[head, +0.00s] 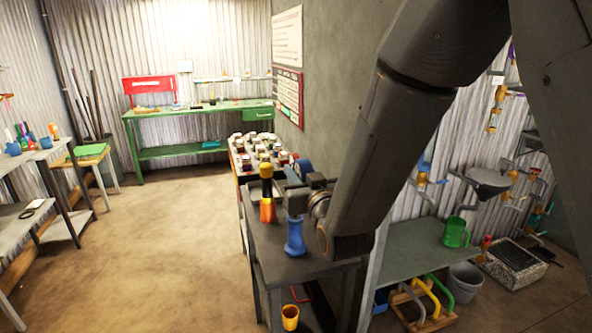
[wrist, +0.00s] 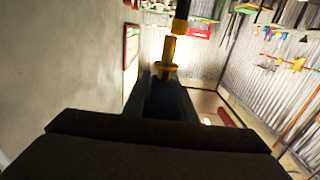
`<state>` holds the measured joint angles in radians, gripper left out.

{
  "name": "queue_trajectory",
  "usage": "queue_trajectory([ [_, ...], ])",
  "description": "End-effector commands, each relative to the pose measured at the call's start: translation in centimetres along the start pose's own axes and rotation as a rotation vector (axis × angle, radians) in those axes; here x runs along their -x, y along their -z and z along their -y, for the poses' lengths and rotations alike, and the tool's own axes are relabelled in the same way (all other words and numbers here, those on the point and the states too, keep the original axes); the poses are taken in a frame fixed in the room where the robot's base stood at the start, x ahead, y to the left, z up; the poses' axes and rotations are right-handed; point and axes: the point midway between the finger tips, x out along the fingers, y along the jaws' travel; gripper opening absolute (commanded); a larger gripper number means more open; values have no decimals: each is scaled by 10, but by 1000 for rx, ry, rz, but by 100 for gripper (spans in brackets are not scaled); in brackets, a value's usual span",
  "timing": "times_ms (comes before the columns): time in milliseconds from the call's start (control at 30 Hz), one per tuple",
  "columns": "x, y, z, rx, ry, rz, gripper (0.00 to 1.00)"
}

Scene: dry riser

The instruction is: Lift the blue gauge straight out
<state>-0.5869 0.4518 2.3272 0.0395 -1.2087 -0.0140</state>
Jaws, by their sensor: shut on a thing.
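The blue gauge (head: 294,237) is, as far as I can tell, the upright blue piece with a flared foot near the front of the dark bench. My gripper (head: 297,200) is shut at its upper end, and the fingers hide that part. I cannot tell whether its foot touches the bench. In the wrist view my gripper (wrist: 163,100) shows as dark jaws, and the gauge is not clearly seen there.
An orange piece with a black and yellow top (head: 267,200) stands close left of my gripper. A blue round item (head: 304,168) is just behind. A grey wall (head: 338,90) rises behind. Open floor (head: 160,230) lies left.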

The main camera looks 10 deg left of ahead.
Motion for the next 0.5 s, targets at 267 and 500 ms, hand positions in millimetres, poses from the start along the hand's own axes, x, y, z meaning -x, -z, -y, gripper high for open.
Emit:
queue_trajectory([
  [267, 15, 1, 0, 0, 0, -1, 0],
  [500, 24, 2, 0, 0, 0, -1, 0],
])
